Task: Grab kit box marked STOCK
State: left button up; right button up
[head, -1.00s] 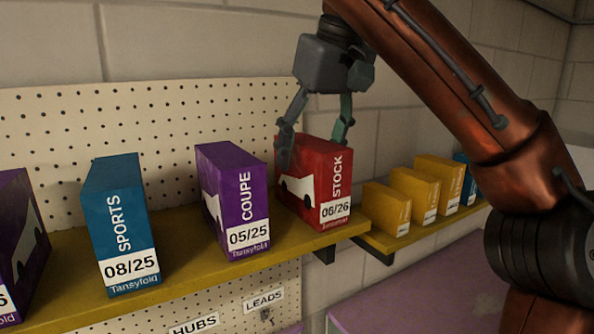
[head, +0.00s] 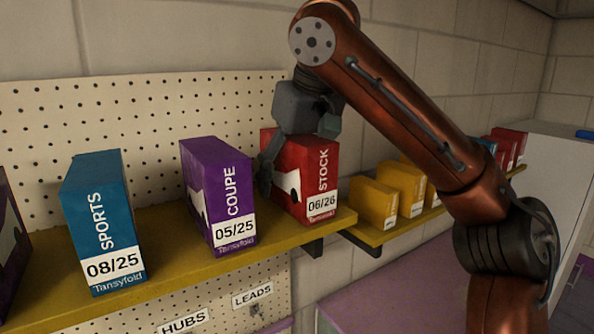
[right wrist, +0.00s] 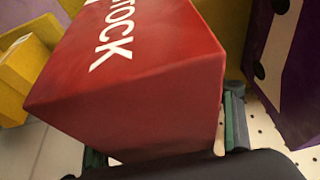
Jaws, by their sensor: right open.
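The red kit box marked STOCK (head: 322,185), with a 06/26 label, stands upright on the yellow shelf. My right gripper (head: 285,165) is down at this box from above and behind. One finger shows in front of the box's left side, between it and the purple COUPE box; the other finger is hidden in the head view. In the right wrist view the red box (right wrist: 140,90) fills the middle, with a finger of the open gripper (right wrist: 165,140) on either side of it. I cannot tell if either finger touches it. My left gripper is not in view.
The purple COUPE box (head: 220,200) stands close on the left, then the blue SPORTS box (head: 103,225). Several small yellow boxes (head: 373,203) stand on another shelf section to the right. A pegboard (head: 150,115) is behind the yellow shelf (head: 170,280).

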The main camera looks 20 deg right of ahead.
jog(key=shift+s+a+r, duration=0.1)
jog(key=shift+s+a, duration=0.05)
jog(key=shift+s, duration=0.15)
jog(key=shift+w, duration=0.1)
jog(key=shift+w, duration=0.1)
jog(key=shift+f, duration=0.3)
jog(key=shift+c, duration=0.2)
jog(key=c, duration=1.4)
jog(key=shift+c, duration=0.4)
jog(key=shift+r, duration=0.3)
jog(key=shift+r, duration=0.1)
